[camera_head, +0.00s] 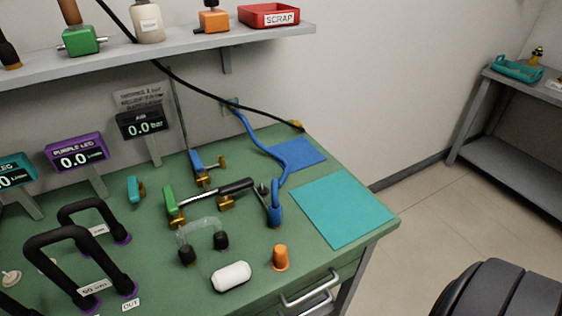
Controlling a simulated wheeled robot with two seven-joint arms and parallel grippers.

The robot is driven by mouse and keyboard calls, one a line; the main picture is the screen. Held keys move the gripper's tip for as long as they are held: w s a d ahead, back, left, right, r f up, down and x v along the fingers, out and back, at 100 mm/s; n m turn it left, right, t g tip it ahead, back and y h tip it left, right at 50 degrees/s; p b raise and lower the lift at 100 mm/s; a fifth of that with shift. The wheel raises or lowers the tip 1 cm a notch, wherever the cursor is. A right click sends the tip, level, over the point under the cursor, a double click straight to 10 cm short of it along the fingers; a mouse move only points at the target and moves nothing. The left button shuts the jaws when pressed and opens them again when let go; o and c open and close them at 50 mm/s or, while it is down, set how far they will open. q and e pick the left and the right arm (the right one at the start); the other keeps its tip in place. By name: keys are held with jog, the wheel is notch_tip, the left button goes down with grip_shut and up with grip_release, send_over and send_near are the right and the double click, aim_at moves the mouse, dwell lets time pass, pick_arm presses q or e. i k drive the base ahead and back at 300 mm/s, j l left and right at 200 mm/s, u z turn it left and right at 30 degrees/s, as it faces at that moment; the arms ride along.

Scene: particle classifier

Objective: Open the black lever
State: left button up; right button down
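A black lever (237,186) lies nearly level above a brass valve body (225,203) in the middle of the green workbench (160,220). A silver threaded piece runs from it to the left, to a green upright handle (170,200) on a brass fitting. A blue hose (277,190) comes down close to the lever's right end, with a small dark part beside it. I cannot tell whether that part touches the lever. Neither of my grippers shows in the head view.
Black looped pipes (60,250) stand at the bench's left. A clear loop with black ends (187,255), a white capsule (230,277) and an orange knob (280,256) are in front of the lever. A teal mat (345,210) lies bare at right. A shelf (130,60) overhangs the back.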

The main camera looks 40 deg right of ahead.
aim_at(224, 191)
jog(key=z, duration=0.85)
